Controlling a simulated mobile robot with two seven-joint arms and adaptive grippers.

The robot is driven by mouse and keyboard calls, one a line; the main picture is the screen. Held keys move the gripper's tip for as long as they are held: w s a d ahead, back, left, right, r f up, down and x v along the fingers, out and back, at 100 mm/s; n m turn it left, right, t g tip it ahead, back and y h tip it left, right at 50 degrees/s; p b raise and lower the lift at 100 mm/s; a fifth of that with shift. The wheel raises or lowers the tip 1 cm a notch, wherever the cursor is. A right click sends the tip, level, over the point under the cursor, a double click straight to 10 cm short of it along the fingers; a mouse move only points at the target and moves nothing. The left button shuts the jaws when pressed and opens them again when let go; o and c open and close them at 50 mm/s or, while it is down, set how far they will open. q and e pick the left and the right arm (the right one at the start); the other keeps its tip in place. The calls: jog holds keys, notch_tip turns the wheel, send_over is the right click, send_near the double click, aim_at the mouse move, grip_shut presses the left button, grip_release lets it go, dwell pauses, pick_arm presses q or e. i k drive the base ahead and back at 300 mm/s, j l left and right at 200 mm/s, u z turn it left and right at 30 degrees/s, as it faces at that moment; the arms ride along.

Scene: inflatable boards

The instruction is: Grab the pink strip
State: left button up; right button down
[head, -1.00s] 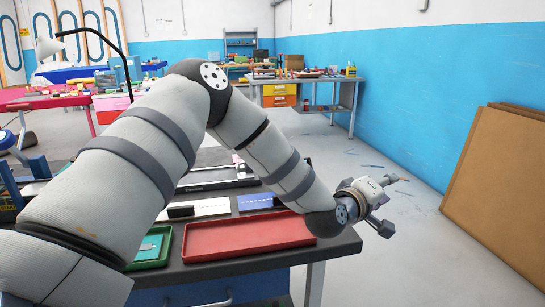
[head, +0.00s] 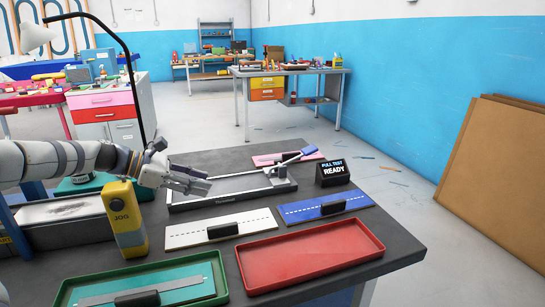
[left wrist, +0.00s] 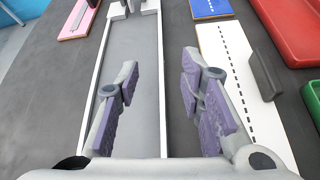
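The pink strip (head: 268,160) lies flat at the back of the dark bench in the head view, partly behind a lever with a blue grip. In the left wrist view the pink strip (left wrist: 72,30) is at the upper left, with a grey bar on it. My left gripper (head: 206,187) is over the left part of the grey frame, to the left of the pink strip and apart from it. In the left wrist view my left gripper (left wrist: 158,85) has its purple-padded fingers spread, with nothing between them. My right gripper is not in view.
The grey frame (head: 222,200) with its lever lies in front of the pink strip. A white board (head: 190,235), a blue board (head: 297,213), a red tray (head: 328,248), a green tray (head: 215,270), a yellow device (head: 123,215) and a black display box (head: 332,176) stand around.

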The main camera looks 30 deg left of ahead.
aim_at(267, 160)
jog(key=i+j, duration=0.1)
jog(key=i, duration=0.85)
